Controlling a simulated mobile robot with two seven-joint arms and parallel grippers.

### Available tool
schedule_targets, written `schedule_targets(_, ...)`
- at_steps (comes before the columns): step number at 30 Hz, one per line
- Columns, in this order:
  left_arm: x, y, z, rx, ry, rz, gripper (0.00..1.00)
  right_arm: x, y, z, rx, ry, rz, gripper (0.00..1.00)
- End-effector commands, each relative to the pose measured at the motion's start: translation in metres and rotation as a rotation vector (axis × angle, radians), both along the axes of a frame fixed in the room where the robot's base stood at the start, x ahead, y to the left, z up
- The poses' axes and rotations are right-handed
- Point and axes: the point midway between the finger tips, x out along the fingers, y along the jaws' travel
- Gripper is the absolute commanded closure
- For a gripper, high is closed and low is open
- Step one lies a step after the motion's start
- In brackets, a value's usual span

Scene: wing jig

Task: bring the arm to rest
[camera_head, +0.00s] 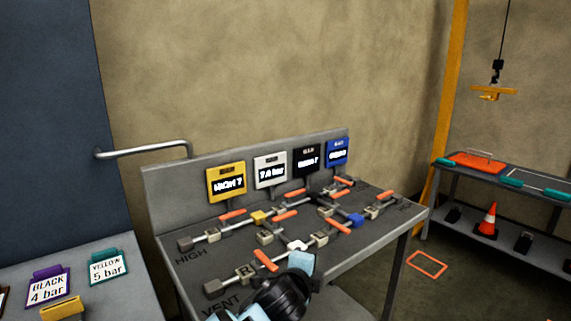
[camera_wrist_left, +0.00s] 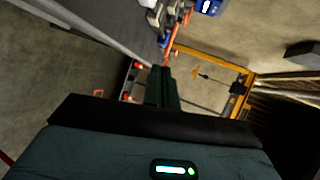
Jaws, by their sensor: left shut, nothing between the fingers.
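In the left wrist view, the dark fingers of my left gripper (camera_wrist_left: 163,88) are together with nothing between them. They point away from the camera, over open floor beside the table's edge. In the head view, a black and pale-blue part of my own arm shows at the bottom centre, in front of the valve table (camera_head: 350,262). I cannot make out gripper fingers there. My right gripper is in neither view.
The table carries pipes with orange-handled valves and yellow (camera_head: 226,182), white (camera_head: 270,170), black (camera_head: 306,160) and blue (camera_head: 337,153) displays. A side table with tags (camera_head: 108,267) stands left. A bench with a cone (camera_head: 488,220) stands right. Floor between is clear around an orange outline (camera_head: 427,264).

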Motion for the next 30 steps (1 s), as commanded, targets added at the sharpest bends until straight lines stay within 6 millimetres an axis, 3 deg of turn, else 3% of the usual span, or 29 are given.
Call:
schedule_targets(1,-0.007,0.002,-0.015,-0.036,0.033,0.005,1.0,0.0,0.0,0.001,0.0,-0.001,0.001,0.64)
schedule_targets(8,-0.038,0.012,-0.064,-0.202,0.16,0.039,1.0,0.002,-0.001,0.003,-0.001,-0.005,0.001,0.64)
schedule_targets(14,-0.08,0.03,-0.12,-0.394,0.306,0.106,1.0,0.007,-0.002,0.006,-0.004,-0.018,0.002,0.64)
schedule_targets(21,-0.149,0.069,-0.191,-0.657,0.492,0.255,1.0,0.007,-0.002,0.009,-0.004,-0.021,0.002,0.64)
schedule_targets(30,-0.253,0.132,-0.26,-0.931,0.666,0.501,1.0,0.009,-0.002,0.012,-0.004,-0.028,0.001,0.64)
